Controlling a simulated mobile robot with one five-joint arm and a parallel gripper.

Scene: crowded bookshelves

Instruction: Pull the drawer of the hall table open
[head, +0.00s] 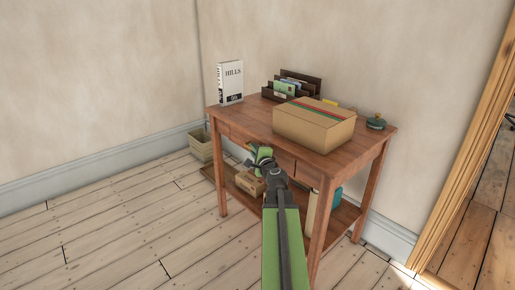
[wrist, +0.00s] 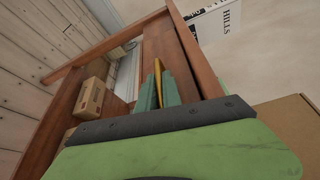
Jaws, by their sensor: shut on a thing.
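The hall table (head: 243,112) is reddish-brown wood with a lower shelf and stands against the wall. Its drawer front (head: 281,158) lies under the tabletop, partly hidden behind my arm; I see no clear gap around it. My gripper (head: 262,153) is at the middle of the table's front, just below the tabletop edge. In the wrist view its green fingers (wrist: 159,93) are close together beside the wooden front, with a thin yellow strip (wrist: 159,72) between them. This looks like the drawer handle, mostly hidden by the fingers.
On the tabletop are a cardboard box (head: 313,125), a white book (head: 230,82), a letter rack (head: 297,83) and a small teal pot (head: 376,122). A small box (head: 250,183) sits on the lower shelf. A bin (head: 200,145) stands left. The floor in front is clear.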

